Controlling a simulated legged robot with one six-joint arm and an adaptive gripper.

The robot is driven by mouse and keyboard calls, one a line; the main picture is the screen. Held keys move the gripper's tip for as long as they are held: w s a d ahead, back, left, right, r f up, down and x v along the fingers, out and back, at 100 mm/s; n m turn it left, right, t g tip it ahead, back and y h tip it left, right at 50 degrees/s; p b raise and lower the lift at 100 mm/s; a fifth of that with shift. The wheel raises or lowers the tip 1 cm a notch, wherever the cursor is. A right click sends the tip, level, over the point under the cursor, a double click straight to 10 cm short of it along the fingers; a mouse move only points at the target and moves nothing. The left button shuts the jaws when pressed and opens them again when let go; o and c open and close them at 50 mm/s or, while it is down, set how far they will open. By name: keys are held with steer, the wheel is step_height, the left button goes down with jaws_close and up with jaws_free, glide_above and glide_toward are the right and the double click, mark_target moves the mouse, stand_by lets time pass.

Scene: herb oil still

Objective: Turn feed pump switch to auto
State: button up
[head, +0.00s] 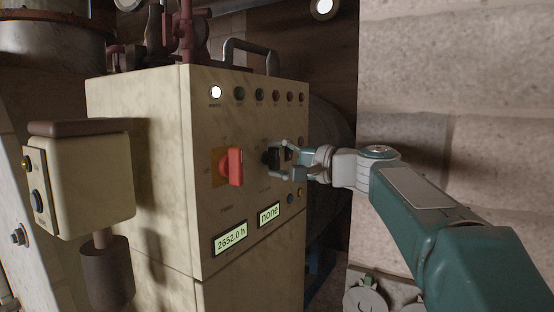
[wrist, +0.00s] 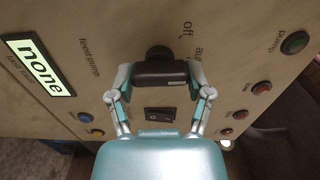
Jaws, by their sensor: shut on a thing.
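The feed pump switch is a black rotary knob (wrist: 160,72) on the front of the cream control cabinet (head: 140,180). In the wrist view the words "off" and part of "auto" are printed beyond it, and "feed pump" to its left. My gripper (head: 280,160) reaches the panel from the right. In the wrist view my gripper (wrist: 161,75) is shut on the knob, one finger at each end of its bar. The fingers partly hide the knob in the head view and cover part of the lettering. I cannot tell exactly where the knob points.
A red switch (head: 231,167) sits left of the knob. A small black rocker (wrist: 160,114) lies close below my fingers. Two displays read "2652.0 h" (head: 230,239) and "none" (head: 269,214). A lit white lamp (head: 216,92) leads the top row. A stone wall (head: 460,100) stands at right.

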steer(key=shift+w+f+m, duration=0.1)
steer(key=shift+f+m, duration=0.2)
steer(key=o, duration=1.1)
steer(key=shift+o, duration=0.2)
steer(key=shift+r, duration=0.1)
steer(key=v, duration=1.2)
steer(key=shift+a, duration=0.1)
